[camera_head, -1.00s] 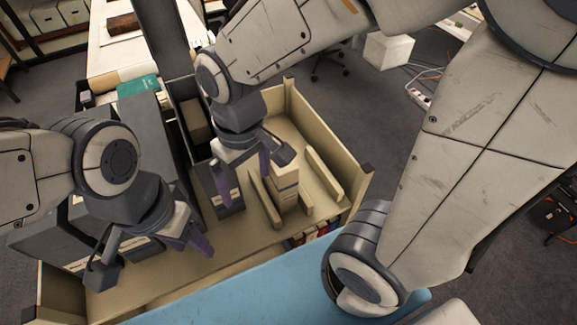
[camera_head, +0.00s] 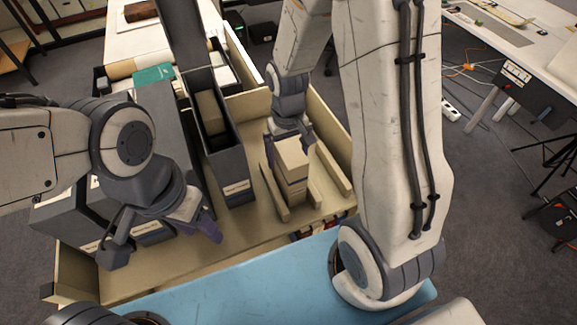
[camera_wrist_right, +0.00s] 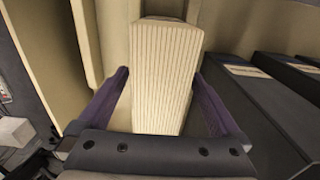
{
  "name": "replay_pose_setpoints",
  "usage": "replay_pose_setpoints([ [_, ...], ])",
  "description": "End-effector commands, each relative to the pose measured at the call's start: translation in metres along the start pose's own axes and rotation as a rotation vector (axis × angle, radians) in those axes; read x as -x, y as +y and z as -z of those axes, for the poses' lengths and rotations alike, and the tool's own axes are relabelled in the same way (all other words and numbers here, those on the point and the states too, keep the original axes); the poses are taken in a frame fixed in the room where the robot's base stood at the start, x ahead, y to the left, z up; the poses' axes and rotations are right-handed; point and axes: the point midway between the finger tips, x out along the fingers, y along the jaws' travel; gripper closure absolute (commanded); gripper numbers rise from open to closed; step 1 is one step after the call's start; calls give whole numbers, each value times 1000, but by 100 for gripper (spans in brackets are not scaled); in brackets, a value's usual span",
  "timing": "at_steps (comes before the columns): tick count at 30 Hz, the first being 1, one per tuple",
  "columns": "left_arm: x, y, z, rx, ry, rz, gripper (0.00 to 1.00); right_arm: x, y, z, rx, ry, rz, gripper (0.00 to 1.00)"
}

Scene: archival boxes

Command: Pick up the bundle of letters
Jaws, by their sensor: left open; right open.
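The bundle of letters (camera_head: 290,180) is a cream, upright stack in the tan tray (camera_head: 230,250), standing between low cream dividers. In the right wrist view the bundle (camera_wrist_right: 164,62) shows as a ribbed, pale block of many edges. My right gripper (camera_wrist_right: 163,80) is open, with one purple finger on each side of the bundle. I cannot tell whether the fingers touch it. In the head view my right gripper (camera_head: 291,137) is at the bundle's far side, partly hidden by it. My left gripper (camera_head: 165,238) is open and empty above the left part of the tray.
A dark grey open box (camera_head: 233,180) stands left of the bundle. More grey boxes (camera_head: 75,215) stand at the tray's left. Cream dividers (camera_head: 333,170) flank the bundle. A blue surface (camera_head: 225,285) lies along the near side. The tray's front middle is bare.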

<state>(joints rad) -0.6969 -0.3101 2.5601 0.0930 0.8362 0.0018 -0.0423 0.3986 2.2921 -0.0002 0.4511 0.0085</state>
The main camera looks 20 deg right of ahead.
Motion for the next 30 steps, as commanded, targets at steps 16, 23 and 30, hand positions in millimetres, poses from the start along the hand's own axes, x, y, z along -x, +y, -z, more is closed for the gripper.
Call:
replay_pose_setpoints([
  [16, 6, 0, 0, 0, 0, 0, 50, -27, 0, 0, 0, 1, 0, 23],
  [23, 6, 0, 0, 0, 0, 0, 50, -27, 0, 0, 0, 1, 0, 100],
  [30, 6, 0, 0, 0, 0, 0, 50, -26, 0, 0, 0, 2, 0, 100],
])
